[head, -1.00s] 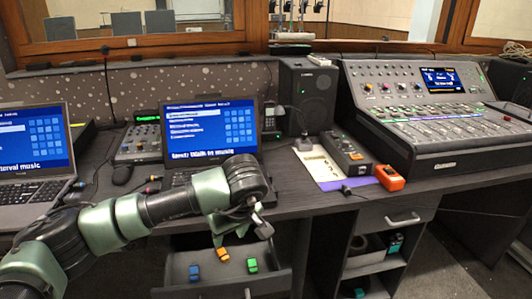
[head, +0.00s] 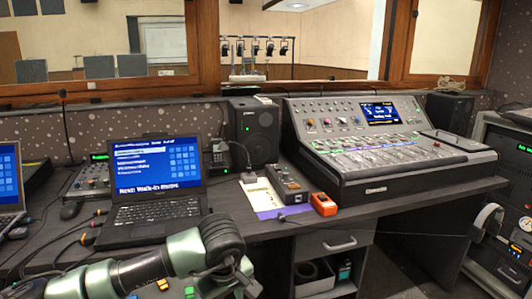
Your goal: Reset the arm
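My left arm comes in from the lower left, a jointed green and dark grey arm lying low across the picture in front of the desk. Its bent joint is near the laptop's front edge, and the hand end, my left gripper (head: 242,283), hangs down at the bottom of the picture. Its fingers are small and dark, so I cannot tell whether they are open or shut. I see nothing clearly held there. My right arm and gripper are not in view. The mixing console (head: 372,146) with its faders and lit screen stands on the desk, well away from my arm.
The dark desk (head: 420,198) holds a laptop (head: 155,180), a speaker (head: 254,132), a grey box (head: 287,183) and an orange device (head: 323,204). Small yellow (head: 162,285) and green (head: 190,292) pieces show beside my arm. An equipment rack (head: 500,215) with headphones stands right.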

